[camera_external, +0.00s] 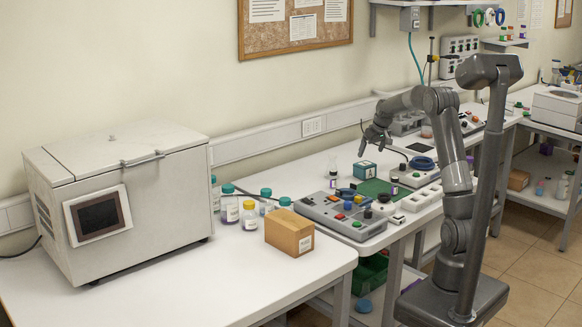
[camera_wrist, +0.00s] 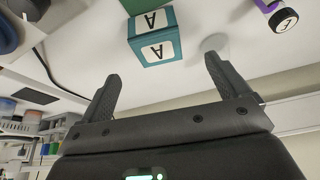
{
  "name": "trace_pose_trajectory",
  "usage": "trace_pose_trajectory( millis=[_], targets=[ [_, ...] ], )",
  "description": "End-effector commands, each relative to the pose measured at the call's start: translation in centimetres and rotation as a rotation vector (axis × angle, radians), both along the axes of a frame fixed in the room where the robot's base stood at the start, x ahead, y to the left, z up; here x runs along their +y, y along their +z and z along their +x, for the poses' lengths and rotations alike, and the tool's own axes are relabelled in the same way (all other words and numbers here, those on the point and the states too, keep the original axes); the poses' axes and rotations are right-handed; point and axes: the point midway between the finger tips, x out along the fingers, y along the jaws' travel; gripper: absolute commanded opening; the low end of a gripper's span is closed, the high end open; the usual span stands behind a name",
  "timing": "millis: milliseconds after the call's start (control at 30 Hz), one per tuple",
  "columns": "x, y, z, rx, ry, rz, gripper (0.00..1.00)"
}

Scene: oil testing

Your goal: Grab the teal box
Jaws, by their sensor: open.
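The teal box (camera_external: 364,170) is a small cube with white label faces, on the white bench at the back edge of a green mat (camera_external: 374,187). In the wrist view, the teal box (camera_wrist: 154,38) shows a letter A on two faces and lies just beyond the fingertips, roughly between them. My gripper (camera_external: 375,139) is above the box in the external view, not touching it. In the wrist view, my gripper (camera_wrist: 160,66) is open, with nothing between its fingers.
A small dark-capped vial (camera_external: 333,173) stands left of the box. A control panel with knobs (camera_external: 345,215) lies in front, and another device (camera_external: 413,175) is to the right. A brown carton (camera_external: 289,232) and several bottles stand farther left. The wall runs behind the bench.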

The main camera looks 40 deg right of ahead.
Motion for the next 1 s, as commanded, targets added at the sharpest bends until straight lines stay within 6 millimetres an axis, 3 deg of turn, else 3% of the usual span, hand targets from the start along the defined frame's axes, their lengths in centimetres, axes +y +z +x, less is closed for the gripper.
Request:
trace_pose_trajectory(
  millis=[133, 1000],
  targets=[
    [-0.9, -1.0, 0.5, 0.002, -0.004, 0.002, 0.93],
    [-1.3, -10.4, 4.7, 0.002, -0.003, 0.001, 0.93]
  ],
)
